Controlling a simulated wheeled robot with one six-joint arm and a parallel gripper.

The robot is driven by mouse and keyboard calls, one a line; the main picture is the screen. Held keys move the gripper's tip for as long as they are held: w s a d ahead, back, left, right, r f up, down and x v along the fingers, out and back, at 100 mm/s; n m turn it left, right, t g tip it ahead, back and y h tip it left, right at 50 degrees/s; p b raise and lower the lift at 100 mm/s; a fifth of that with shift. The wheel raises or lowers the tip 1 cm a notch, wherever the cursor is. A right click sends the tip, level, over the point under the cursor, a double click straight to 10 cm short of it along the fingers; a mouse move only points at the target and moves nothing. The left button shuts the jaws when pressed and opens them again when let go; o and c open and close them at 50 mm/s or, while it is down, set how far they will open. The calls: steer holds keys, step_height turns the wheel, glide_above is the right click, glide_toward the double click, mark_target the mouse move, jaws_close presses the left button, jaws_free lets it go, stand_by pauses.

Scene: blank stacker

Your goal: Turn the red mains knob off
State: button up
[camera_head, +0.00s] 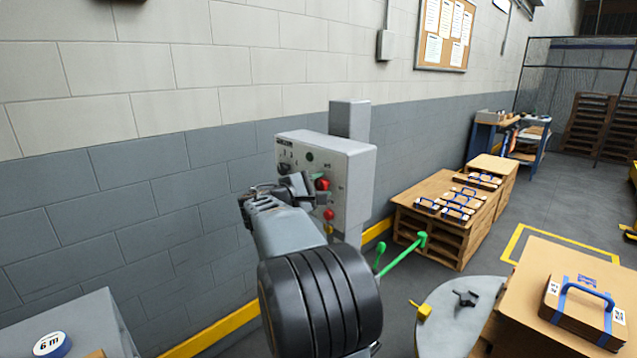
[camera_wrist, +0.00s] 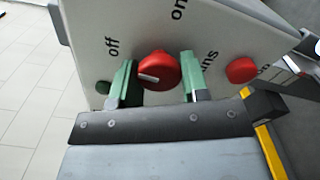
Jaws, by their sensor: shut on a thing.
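The red mains knob (camera_wrist: 160,66) sits on the face of a pale grey control box (camera_wrist: 235,25). In the wrist view "off" is printed to its upper left and "on" above it. A white mark shows on the left part of the knob's face. My gripper (camera_wrist: 158,82) has one green-tipped finger on each side of the knob and is shut on it. In the head view the knob (camera_head: 323,184) is partly hidden behind my gripper (camera_head: 312,182), and the box (camera_head: 358,185) stands before the wall.
A second red button (camera_wrist: 241,69) is just right of the knob, close to my right finger; it also shows lower in the head view (camera_head: 328,214). A green lever (camera_head: 405,256) juts out at lower right. A wooden stack (camera_head: 435,240) stands beyond the box.

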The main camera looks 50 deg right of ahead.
steer(key=shift+n, duration=0.6)
steer(key=shift+p, duration=0.3)
steer(key=o, duration=0.9)
steer(key=a, duration=0.9)
steer(key=w+a, duration=0.1)
steer(key=a, duration=0.3)
steer(key=shift+a+b, duration=0.4)
